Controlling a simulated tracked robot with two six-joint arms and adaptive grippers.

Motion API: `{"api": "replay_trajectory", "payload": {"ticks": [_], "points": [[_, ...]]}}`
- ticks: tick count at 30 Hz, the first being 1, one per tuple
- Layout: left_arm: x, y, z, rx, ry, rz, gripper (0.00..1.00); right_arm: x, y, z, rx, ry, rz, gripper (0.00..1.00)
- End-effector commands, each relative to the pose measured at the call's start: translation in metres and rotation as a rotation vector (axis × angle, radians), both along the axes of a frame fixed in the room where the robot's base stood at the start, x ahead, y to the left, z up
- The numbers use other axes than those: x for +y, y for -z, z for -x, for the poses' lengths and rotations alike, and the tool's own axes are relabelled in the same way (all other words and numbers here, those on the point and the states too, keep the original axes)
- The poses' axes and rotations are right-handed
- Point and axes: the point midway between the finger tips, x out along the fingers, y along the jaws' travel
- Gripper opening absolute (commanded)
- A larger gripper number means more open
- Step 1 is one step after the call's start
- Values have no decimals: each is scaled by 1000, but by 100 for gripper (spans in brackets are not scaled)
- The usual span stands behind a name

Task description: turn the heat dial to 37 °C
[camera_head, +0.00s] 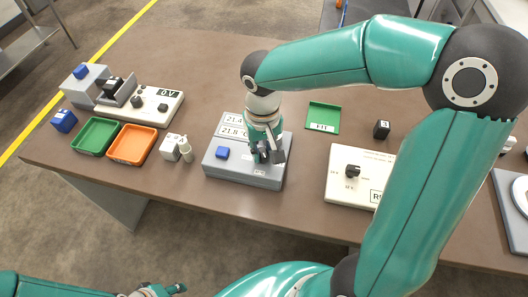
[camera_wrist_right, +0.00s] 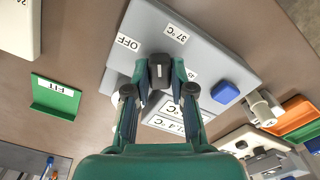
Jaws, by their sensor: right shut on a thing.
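The heater box (camera_head: 240,172) is grey and stands at the middle of the table, with a blue button (camera_head: 222,153) and display panels reading about 21 °C. Its black dial (camera_wrist_right: 160,66) shows in the right wrist view, near the labels "OFF" (camera_wrist_right: 128,42) and "37 °C" (camera_wrist_right: 176,34). A third label is partly hidden by a finger. My right gripper (camera_head: 266,157) points down over the box and is shut on the dial, one finger on each side. The dial's exact setting is unclear. My left gripper (camera_head: 160,291) is cut off at the bottom edge.
A green "FIT" tray (camera_head: 323,117) and a black block (camera_head: 382,129) stand to the right. A cream panel with a knob (camera_head: 352,171) is partly behind my right arm.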

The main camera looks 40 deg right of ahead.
Motion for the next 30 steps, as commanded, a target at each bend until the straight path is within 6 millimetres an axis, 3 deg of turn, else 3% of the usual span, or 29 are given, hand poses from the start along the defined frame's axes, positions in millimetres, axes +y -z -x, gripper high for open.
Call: {"api": "replay_trajectory", "payload": {"ticks": [15, 30], "points": [[0, 22, 0, 0, 0, 0, 40, 0, -1, -2, -10, 435, -1, 0], [0, 27, 0, 0, 0, 0, 40, 0, -2, -3, -11, 576, -3, 0]]}}
